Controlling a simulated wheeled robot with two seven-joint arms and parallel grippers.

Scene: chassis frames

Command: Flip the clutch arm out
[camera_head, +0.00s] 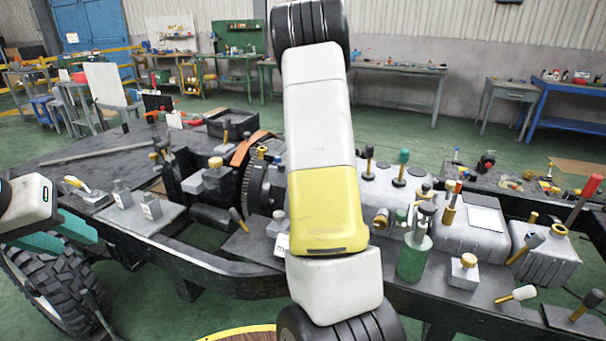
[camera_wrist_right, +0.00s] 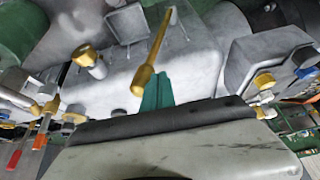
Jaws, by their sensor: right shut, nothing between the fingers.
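In the right wrist view, a brass-coloured lever with a rounded knob (camera_wrist_right: 143,80) rises from a grey metal housing (camera_wrist_right: 113,82); it may be the clutch arm. My right gripper (camera_wrist_right: 157,92) shows its green fingers together and empty, just beside and below the knob. Whether they touch it I cannot tell. In the head view my right arm covers the middle of the chassis, and the right gripper is hidden.
The dark chassis frame (camera_head: 235,279) carries grey housings with several knobbed levers. A green cylinder (camera_head: 413,258) stands right of my arm. A black tyre (camera_head: 58,290) sits lower left. A red-handled lever (camera_head: 583,200) rises at the far right. Workbenches line the back wall.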

